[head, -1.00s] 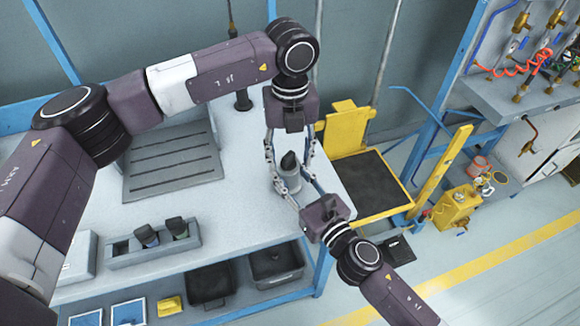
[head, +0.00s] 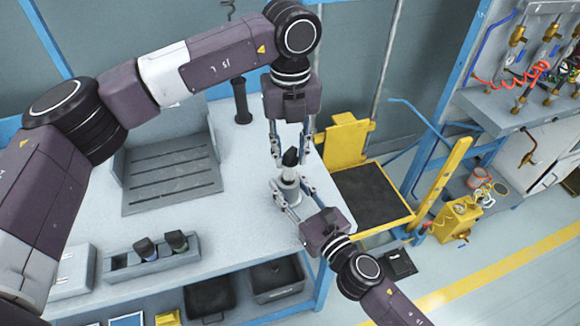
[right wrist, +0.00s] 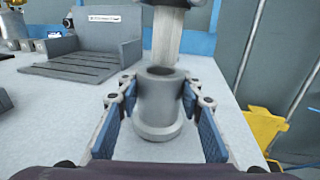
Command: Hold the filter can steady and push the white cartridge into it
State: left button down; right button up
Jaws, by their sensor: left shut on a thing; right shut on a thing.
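The grey filter can (right wrist: 158,112) stands upright with its dark round opening facing up in the right wrist view. It also shows in the head view (head: 289,190). My right gripper (head: 287,198) is shut on the can from the near side, with blue pads on both sides of it. My left gripper (head: 291,155) comes down from above, shut on the white cartridge (right wrist: 180,42), which has a black top (head: 290,157). The cartridge's lower end is close to the can's rim, slightly right of its centre in the right wrist view. I cannot tell whether it has entered.
The can is near the right end of the light bench (head: 235,205). A grey slotted tray (head: 172,185) and a holder with dark-capped items (head: 155,258) are at left. A yellow stand (head: 343,143) is just right of the bench. The bench left of the can is clear.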

pick_arm(q)
notch_tip(320, 180, up, 12)
send_over(287, 165)
jog(key=shift+h, duration=0.3)
jog(key=f, duration=0.5)
jog(key=shift+w+f, duration=0.35)
jog(key=shift+f, duration=0.05)
jog(key=shift+d+f, duration=0.1)
jog(key=shift+f, duration=2.9)
jog(key=shift+f, duration=3.15)
jog(key=c, duration=1.5)
grip_release()
jog(key=shift+r, duration=0.1)
